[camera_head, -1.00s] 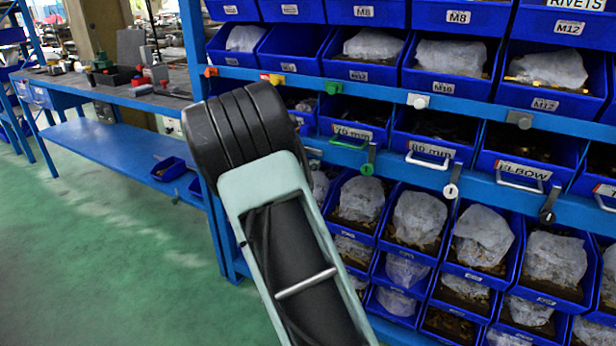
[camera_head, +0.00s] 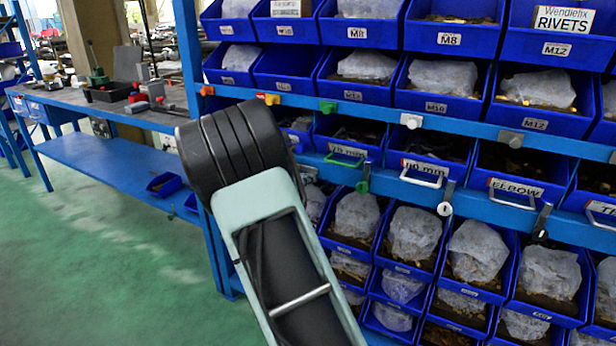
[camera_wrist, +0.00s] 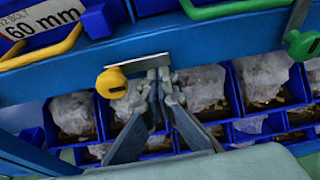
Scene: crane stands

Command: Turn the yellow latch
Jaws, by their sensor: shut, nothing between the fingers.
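The yellow latch (camera_wrist: 112,83) shows in the wrist view as a yellow knob at the left end of a flat metal plate (camera_wrist: 140,62). The plate lies nearly level across the blue rail. My gripper (camera_wrist: 160,74) is shut and empty, with its fingertips right of the yellow knob, at the plate's lower edge near its right part. I cannot tell whether they touch it. In the head view, my arm hides this latch and my gripper.
A green latch knob (camera_wrist: 303,45) hangs at right in the wrist view. A yellow handle (camera_wrist: 40,50) is on the bin at upper left. Blue bins with wrapped parts fill the rack below. In the head view, a blue bench (camera_head: 115,160) stands left, with open green floor in front.

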